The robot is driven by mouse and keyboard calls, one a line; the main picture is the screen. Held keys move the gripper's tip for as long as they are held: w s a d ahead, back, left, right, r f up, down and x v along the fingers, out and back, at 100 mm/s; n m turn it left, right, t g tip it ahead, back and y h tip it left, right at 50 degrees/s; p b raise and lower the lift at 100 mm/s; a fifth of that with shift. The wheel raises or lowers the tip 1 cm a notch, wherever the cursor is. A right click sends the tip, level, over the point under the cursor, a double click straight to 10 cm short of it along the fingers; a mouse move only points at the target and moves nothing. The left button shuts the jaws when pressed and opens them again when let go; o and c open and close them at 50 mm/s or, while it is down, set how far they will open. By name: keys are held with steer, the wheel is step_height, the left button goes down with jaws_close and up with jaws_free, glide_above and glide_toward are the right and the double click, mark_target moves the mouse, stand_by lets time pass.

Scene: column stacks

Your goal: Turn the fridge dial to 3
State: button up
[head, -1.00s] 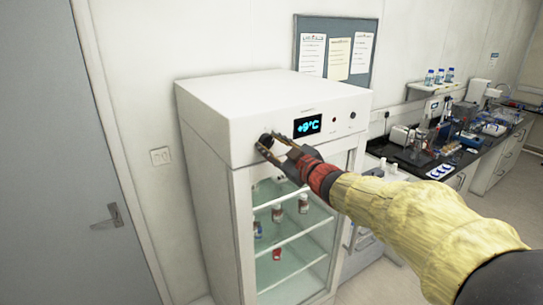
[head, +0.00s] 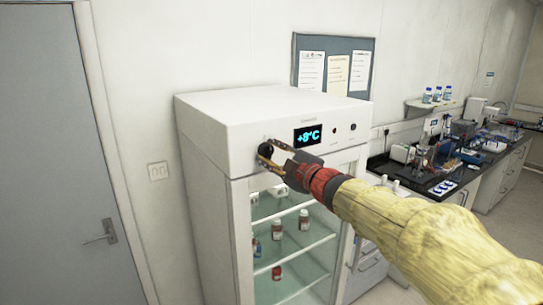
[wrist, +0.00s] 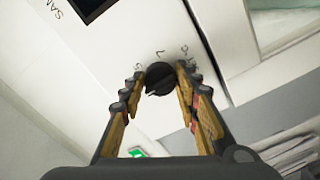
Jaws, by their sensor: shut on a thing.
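The fridge (head: 208,150) is a white cabinet with a glass door. Its dial (wrist: 160,79) is a small round black knob at the left of the top front panel; it also shows in the head view (head: 265,149). Marks are printed around the dial, tilted in the wrist view and too blurred to read surely. My gripper (wrist: 160,74) is shut on the dial, one finger on each side. The display (head: 307,135) right of the dial glows blue and seems to read +8°C. The dial's exact setting cannot be told.
Several small bottles (head: 277,230) stand on shelves behind the fridge's glass door. A grey door (head: 55,130) is at the left. A lab bench (head: 425,178) with equipment runs along the right wall. A notice board (head: 340,48) hangs behind the fridge.

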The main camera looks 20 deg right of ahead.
steer(key=shift+f, duration=0.1)
steer(key=o, duration=1.2)
steer(key=shift+c, duration=0.2)
steer(key=v, duration=1.2)
